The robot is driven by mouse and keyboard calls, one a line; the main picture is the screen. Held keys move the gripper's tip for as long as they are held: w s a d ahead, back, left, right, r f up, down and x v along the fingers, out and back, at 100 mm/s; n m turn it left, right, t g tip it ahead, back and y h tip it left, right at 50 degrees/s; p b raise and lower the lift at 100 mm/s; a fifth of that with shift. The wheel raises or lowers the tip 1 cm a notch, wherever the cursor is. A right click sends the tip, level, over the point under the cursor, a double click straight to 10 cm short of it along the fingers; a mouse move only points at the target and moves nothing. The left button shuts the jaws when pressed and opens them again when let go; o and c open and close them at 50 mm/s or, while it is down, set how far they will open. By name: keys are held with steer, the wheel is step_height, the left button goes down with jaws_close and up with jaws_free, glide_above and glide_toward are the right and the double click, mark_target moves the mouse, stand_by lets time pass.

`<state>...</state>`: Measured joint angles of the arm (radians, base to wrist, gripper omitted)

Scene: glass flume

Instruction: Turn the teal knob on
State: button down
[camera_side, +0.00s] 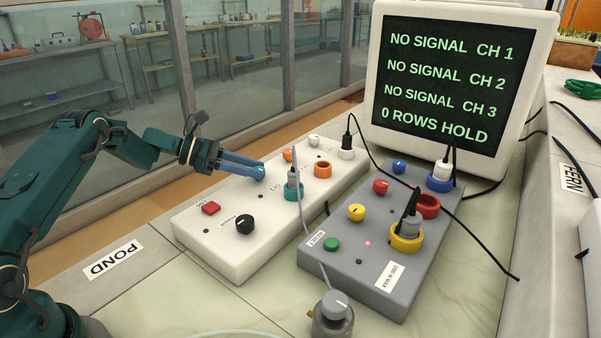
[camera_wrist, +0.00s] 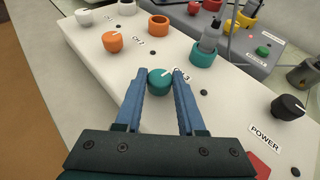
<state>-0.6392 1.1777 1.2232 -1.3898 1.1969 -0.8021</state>
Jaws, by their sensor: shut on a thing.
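The teal knob (camera_wrist: 159,85) sits on the white panel beside the label CH 3, and its white pointer line is aimed up and to the right in the wrist view. My gripper (camera_wrist: 160,80) is shut on it, one blue finger on each side. In the side view my gripper (camera_side: 258,172) reaches the white box (camera_side: 240,262) from the left, and its fingers largely hide the knob. A teal ring socket (camera_wrist: 203,56) with a grey plug in it stands close by; it also shows in the side view (camera_side: 293,192).
A grey box (camera_side: 345,265) with knobs and cabled plugs stands to the right. The monitor (camera_side: 450,75) reads NO SIGNAL for CH 1, 2 and 3, and 0 ROWS HOLD.

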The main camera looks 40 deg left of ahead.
steer(key=shift+w+r+m+h, duration=0.15)
steer(key=shift+w+m+h, duration=0.15)
steer(key=shift+m, duration=0.1)
steer(key=shift+s+a+m+g+h, duration=0.1)
steer(key=shift+s+m+g+h, duration=0.15)
steer(key=shift+g, duration=0.25)
steer(key=c, duration=0.5)
jaws_free()
steer(key=shift+v, duration=2.5)
